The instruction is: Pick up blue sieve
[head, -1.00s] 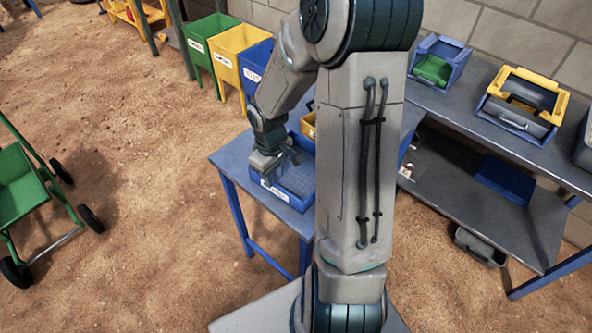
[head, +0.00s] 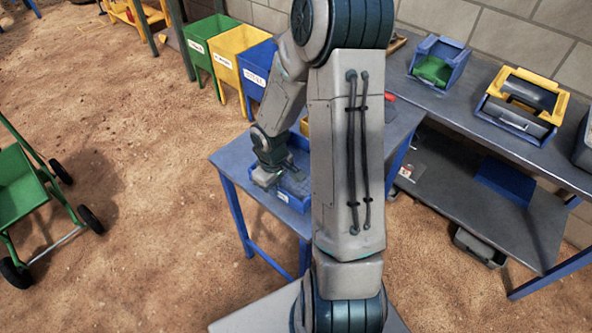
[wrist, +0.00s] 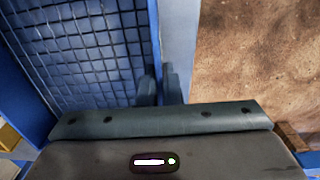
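The blue sieve (head: 296,186) is a shallow tray with a wire mesh floor. It rests on the small blue-grey table (head: 232,160), partly hidden behind my arm in the head view. In the wrist view its mesh (wrist: 80,45) fills the upper left. My gripper (head: 270,180) is down at the sieve's left side. In the wrist view its fingers (wrist: 160,88) are close together, one on each side of the sieve's thin side wall, and look shut on it. The sieve's far right part is hidden.
Green, yellow and blue bins (head: 227,55) stand behind the table. A long bench (head: 470,100) at right holds a blue box with green inside (head: 437,62) and a yellow-topped box (head: 520,100). A green cart (head: 22,185) stands at left on open sandy floor.

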